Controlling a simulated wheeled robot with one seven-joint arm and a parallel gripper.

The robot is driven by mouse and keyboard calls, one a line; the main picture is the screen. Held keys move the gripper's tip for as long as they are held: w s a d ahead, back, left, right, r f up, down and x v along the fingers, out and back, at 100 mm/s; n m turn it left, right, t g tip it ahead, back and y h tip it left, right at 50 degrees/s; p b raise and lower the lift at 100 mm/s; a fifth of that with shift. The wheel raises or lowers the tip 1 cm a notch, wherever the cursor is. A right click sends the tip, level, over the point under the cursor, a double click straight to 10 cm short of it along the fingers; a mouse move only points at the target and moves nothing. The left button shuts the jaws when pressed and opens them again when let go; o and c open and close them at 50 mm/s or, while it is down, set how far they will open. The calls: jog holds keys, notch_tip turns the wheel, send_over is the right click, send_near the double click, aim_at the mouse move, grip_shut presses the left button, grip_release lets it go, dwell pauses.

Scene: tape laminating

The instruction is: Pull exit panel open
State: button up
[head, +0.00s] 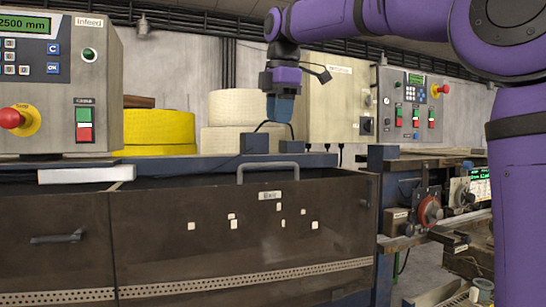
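The exit panel (190,255) is a dark brown metal panel in the lower middle of the head view. It stands upright on the front of the machine, with an "Exit" label and several small pale squares on it. Its grey bar handle (267,165) rises at the top edge, just above the label. My gripper (280,110) points down above and behind the handle in the picture, clearly apart from it. Its blue finger end shows, but the gap between the fingers cannot be made out. Nothing is seen held in it.
A second brown panel with a side latch (57,238) adjoins at left. A grey infeed control box (55,90) stands above it. Yellow rolls (158,130) and cream rolls (238,108) sit behind. Wall control boxes (410,105) and a knobbed machine (430,208) stand at right.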

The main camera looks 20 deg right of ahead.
aim_at(276, 164)
jog(key=f, duration=0.3)
jog(key=w+f, duration=0.1)
jog(key=f, duration=0.6)
jog(key=shift+w, duration=0.4)
grip_shut()
